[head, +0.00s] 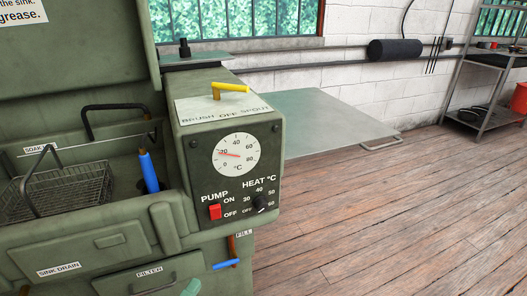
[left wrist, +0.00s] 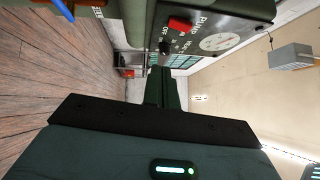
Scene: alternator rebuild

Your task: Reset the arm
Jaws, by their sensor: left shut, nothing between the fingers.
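My left gripper (left wrist: 160,75) shows in the left wrist view, its dark green fingers together and empty. In that view it points toward the green parts washer's control panel (left wrist: 200,35), which appears turned on its side, and looks apart from it. In the head view only a small teal tip (head: 190,288) that looks like part of my left arm or gripper shows at the bottom edge, in front of the washer's filter drawer (head: 120,277). The rest of the arm is out of the picture. My right gripper is in neither view.
The washer (head: 105,245) fills the left of the head view, with a wire basket (head: 70,190), a blue-handled brush (head: 149,172), a red pump switch (head: 215,212) and a yellow spout lever (head: 231,87). Wooden floor (head: 400,220) is clear at right.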

